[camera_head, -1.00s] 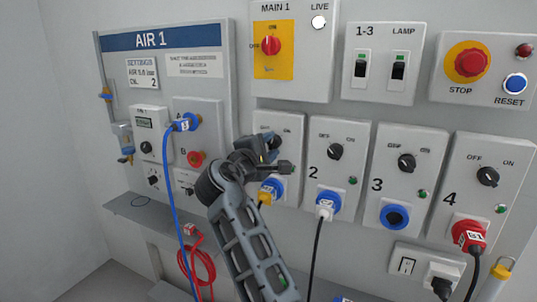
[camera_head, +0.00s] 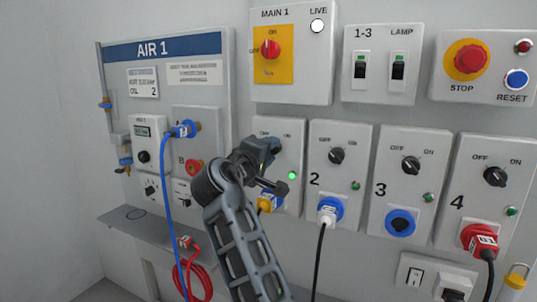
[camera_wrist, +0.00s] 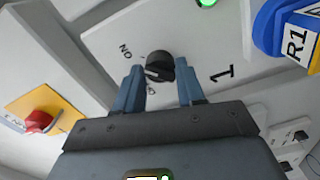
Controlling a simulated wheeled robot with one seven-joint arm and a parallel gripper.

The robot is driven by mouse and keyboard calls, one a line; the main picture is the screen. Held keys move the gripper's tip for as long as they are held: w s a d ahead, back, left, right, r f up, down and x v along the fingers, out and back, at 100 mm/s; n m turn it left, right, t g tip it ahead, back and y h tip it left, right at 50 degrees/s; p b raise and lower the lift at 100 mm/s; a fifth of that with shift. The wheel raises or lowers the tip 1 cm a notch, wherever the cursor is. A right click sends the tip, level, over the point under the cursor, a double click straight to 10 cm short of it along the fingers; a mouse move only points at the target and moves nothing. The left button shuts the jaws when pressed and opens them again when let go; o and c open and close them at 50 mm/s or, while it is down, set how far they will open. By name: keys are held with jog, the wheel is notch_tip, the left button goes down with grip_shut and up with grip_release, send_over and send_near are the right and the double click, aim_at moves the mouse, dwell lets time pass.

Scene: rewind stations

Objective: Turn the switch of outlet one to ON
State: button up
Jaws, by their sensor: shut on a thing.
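Outlet one (camera_head: 292,204) is a light grey panel, largely behind my gripper (camera_head: 272,148) in the head view. Its black rotary switch (camera_wrist: 158,67) shows in the wrist view, between the two blue-grey fingers of my gripper (camera_wrist: 161,84), which is shut on it. The ON label (camera_wrist: 125,49) is readable beside the switch; the OFF label is partly hidden by a finger. The exact pointer direction is hard to tell. The green lamp (camera_head: 292,175) of outlet one glows brightly, also in the wrist view (camera_wrist: 207,2).
Outlets two (camera_head: 321,182), three (camera_head: 381,209) and four (camera_head: 462,222) stand to the right. The main switch (camera_head: 270,49) is above. A blue hose (camera_head: 169,210) hangs left.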

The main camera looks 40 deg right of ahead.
dwell(0.3)
jog(key=o, duration=1)
jog(key=shift+b+v, duration=0.3)
jog(key=shift+v, duration=3.6)
